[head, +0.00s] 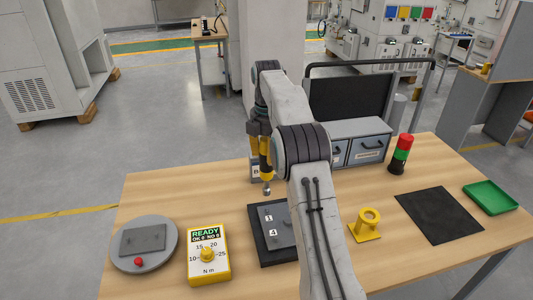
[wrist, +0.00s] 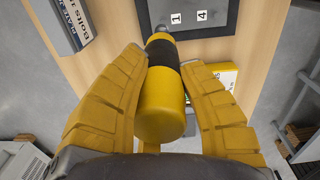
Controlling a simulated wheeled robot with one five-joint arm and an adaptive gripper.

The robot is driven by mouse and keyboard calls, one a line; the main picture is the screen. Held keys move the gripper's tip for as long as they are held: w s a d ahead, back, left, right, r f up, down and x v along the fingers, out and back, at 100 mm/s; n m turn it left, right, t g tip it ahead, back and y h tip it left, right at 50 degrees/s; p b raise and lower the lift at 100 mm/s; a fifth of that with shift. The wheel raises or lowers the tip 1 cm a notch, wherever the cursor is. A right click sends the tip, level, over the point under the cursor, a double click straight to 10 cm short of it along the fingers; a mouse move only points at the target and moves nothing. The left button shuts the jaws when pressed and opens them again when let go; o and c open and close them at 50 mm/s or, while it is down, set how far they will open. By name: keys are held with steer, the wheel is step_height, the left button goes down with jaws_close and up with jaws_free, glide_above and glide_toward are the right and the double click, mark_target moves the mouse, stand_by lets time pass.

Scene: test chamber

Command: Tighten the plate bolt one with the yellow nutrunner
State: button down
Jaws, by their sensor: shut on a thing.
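My gripper (head: 259,130) is shut on the yellow nutrunner (head: 265,162), a yellow and black cylinder. The nutrunner hangs nose down, its metal socket in the air just behind and above the dark plate (head: 264,213). In the wrist view the nutrunner (wrist: 163,98) lies between both yellow fingers (wrist: 164,62), its nose towards the plate's edge (wrist: 207,29). Labels 1 and 4 show on the plate; my arm hides its right part in the head view. I cannot make out the bolts themselves. A yellow torque box (head: 208,266) reads READY, OK 0, NG 0.
A round grey stand with a red button (head: 138,262) is at the left. An empty yellow holder (head: 366,226), black mat (head: 438,217), green tray (head: 490,197) and red-green stack light (head: 401,154) are at the right. Grey drawers (head: 362,150) and a Bolts box (wrist: 62,24) stand behind the plate.

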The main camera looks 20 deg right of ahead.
mark_target(267, 175)
steer(key=shift+f, duration=2.3)
steer(key=shift+f+b, duration=0.4)
steer(key=shift+f, duration=0.45)
steer(key=shift+s+f, duration=0.1)
steer(key=shift+f, duration=0.55)
stand_by(0.7)
steer(key=shift+f+p, duration=0.3)
steer(key=shift+p, duration=0.1)
stand_by(1.8)
